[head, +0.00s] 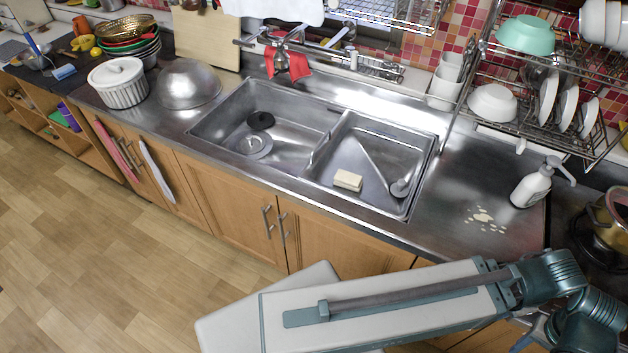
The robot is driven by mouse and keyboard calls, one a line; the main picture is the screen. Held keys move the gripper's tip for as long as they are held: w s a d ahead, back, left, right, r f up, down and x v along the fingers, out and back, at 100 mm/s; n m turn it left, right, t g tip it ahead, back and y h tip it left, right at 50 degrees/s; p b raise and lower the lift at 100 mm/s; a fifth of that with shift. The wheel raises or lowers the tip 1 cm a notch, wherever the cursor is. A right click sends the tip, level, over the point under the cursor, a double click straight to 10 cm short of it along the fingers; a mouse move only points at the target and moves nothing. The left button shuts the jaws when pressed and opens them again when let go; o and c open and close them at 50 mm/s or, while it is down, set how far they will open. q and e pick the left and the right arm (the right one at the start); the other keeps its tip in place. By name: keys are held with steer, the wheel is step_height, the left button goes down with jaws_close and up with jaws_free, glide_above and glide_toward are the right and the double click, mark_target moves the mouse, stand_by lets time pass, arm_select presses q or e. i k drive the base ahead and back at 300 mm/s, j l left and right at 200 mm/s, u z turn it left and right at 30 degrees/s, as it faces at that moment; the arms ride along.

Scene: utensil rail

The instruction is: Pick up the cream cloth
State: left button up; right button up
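I cannot tell for sure which thing is the cream cloth. A whitish cloth (157,172) hangs in a narrow strip on a cabinet front at the left, beside a pink cloth (117,152). Another pale cloth (270,9) hangs at the top edge, partly cut off by the frame. A small cream block (347,180), perhaps a sponge, lies in the right sink basin. Neither of my grippers shows; only parts of my own body and arm fill the lower right.
The steel double sink (318,158) is set in the counter. A red cloth (299,64) hangs by the tap. A pale spill (482,217) and a white pump bottle (537,184) are at right. Dish racks (566,140) overhang the counter. The wooden floor (110,265) is clear.

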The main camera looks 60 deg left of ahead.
mark_target(344, 179)
steer(key=u, duration=1.55)
steer(key=k+j+u, duration=0.1)
steer(key=k+j, duration=0.25)
steer(key=k, duration=0.05)
